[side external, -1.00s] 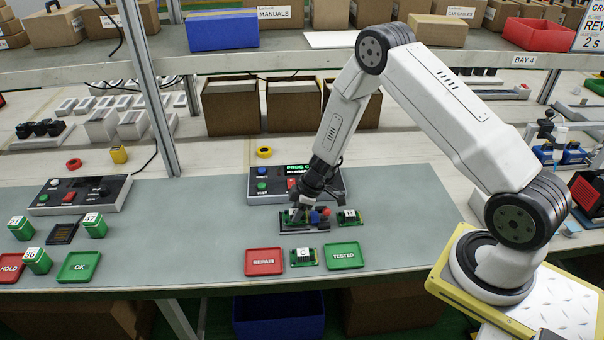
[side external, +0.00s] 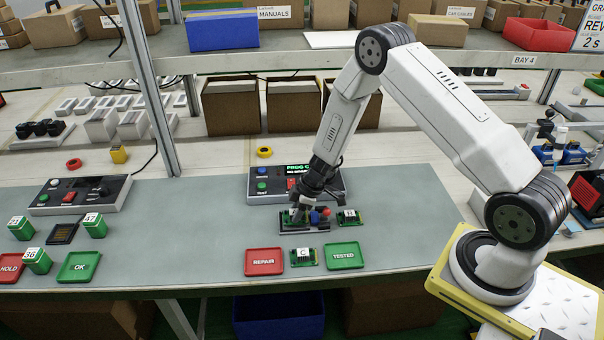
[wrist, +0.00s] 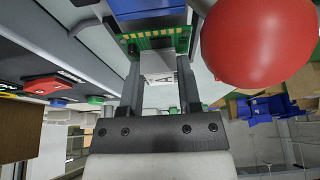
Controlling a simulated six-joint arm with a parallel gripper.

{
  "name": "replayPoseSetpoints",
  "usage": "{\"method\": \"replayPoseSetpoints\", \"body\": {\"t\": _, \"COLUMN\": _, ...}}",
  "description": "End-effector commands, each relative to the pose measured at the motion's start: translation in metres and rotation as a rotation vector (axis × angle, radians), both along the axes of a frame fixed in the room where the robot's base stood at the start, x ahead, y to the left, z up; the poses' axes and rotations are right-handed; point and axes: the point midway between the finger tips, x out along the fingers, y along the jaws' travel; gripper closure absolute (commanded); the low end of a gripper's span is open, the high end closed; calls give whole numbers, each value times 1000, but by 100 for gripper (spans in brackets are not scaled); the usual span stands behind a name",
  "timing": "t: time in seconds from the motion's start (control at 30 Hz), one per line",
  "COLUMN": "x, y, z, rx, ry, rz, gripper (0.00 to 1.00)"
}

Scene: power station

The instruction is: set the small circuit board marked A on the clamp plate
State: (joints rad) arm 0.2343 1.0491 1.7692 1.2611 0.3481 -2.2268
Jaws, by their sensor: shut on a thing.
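My gripper (side external: 298,214) is low at the clamp plate (side external: 318,229), shut on a small green circuit board (side external: 287,217). In the wrist view the gripper (wrist: 160,82) has its two fingers on either side of the board's white block (wrist: 157,68), which bears a letter that looks like A. The green board (wrist: 165,43) spans beyond the fingers there. The dark plate lies just under the board; whether the board rests on it fully I cannot tell. A red knob (side external: 326,211) and a blue part (side external: 314,217) stand at the plate's right; the red ball (wrist: 258,38) looms close in the wrist view.
Another labelled board (side external: 350,217) lies right of the plate, and board C (side external: 304,257) lies in front, between the red REPAIR tray (side external: 264,271) and green TESTED tray (side external: 344,264). A programmer box (side external: 262,198) stands right behind.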

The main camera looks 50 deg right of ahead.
Motion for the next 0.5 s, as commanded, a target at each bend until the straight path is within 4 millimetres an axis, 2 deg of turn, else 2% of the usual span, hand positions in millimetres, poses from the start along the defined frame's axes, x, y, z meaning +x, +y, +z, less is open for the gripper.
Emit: {"method": "replayPoseSetpoints", "body": {"t": 0.5, "x": 0, "y": 0, "z": -7, "rx": 0, "ry": 0, "rz": 0, "gripper": 100}}
